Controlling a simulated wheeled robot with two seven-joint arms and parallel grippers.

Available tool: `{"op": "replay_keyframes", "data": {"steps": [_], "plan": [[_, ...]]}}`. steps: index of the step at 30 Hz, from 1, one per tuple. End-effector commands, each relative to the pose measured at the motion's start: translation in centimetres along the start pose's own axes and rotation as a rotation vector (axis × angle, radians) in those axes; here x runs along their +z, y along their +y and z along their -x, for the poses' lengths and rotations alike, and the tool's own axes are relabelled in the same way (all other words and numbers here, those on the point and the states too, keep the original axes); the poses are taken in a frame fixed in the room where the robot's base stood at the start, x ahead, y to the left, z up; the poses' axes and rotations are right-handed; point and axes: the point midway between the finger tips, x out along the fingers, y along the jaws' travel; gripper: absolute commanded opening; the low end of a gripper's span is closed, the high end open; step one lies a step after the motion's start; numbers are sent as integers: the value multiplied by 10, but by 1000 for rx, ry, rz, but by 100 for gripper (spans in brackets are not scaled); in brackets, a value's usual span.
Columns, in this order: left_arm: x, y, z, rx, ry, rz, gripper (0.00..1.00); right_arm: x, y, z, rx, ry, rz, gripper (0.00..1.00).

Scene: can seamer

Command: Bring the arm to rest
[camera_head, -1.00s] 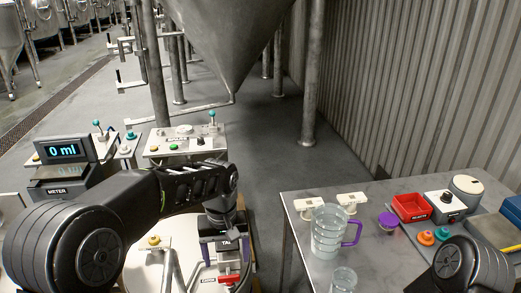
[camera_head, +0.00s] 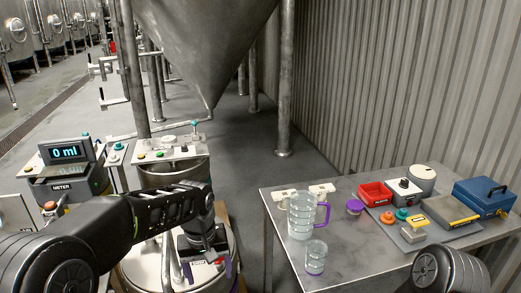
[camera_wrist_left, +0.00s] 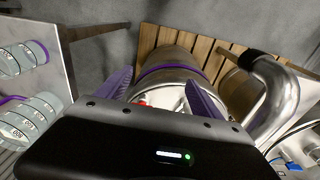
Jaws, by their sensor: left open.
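My left arm comes in from the left in the head view. A red part shows low between the fingers, mostly hidden by the gripper body. Only a dark link of my right arm shows at the lower right of the head view; its gripper is out of frame.
A steel table (camera_head: 340,258) on the right holds a measuring jug (camera_head: 301,218), a cup (camera_head: 316,257), a red bin (camera_head: 375,194) and a blue case (camera_head: 484,197). A meter (camera_head: 66,153) reads 0 ml at left. A curved steel pipe (camera_wrist_left: 277,95) stands close right of the fingers.

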Motion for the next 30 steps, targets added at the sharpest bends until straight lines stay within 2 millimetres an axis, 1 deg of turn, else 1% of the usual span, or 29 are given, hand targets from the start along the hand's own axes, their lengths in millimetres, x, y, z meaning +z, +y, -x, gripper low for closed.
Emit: {"op": "replay_keyframes", "data": {"steps": [3,8,11,14,17,20,21,23,24,26,27,30], "plan": [[-10,8,-5,32,48,-33,76,-1,0,0,0,2,0,36],[-16,26,-16,88,117,-98,76,-1,0,0,0,1,0,36],[-15,42,-32,127,161,-155,76,-1,0,0,0,1,0,36],[-8,55,-59,167,196,-208,76,-1,0,0,0,1,0,36],[7,63,-96,207,225,-256,76,-1,0,0,0,1,0,36],[41,60,-151,249,236,-289,76,-1,0,-1,0,1,0,36],[62,56,-175,265,233,-293,76,-1,0,0,0,1,0,36],[98,46,-209,285,219,-288,76,-1,0,0,0,1,0,36],[124,38,-227,296,202,-275,76,-1,0,0,0,1,0,36],[163,26,-248,309,167,-247,76,-1,0,0,0,1,0,36],[187,19,-258,317,138,-222,76,-1,0,0,0,1,0,36],[241,6,-273,330,43,-158,76,-1,0,0,0,1,0,36]]}}
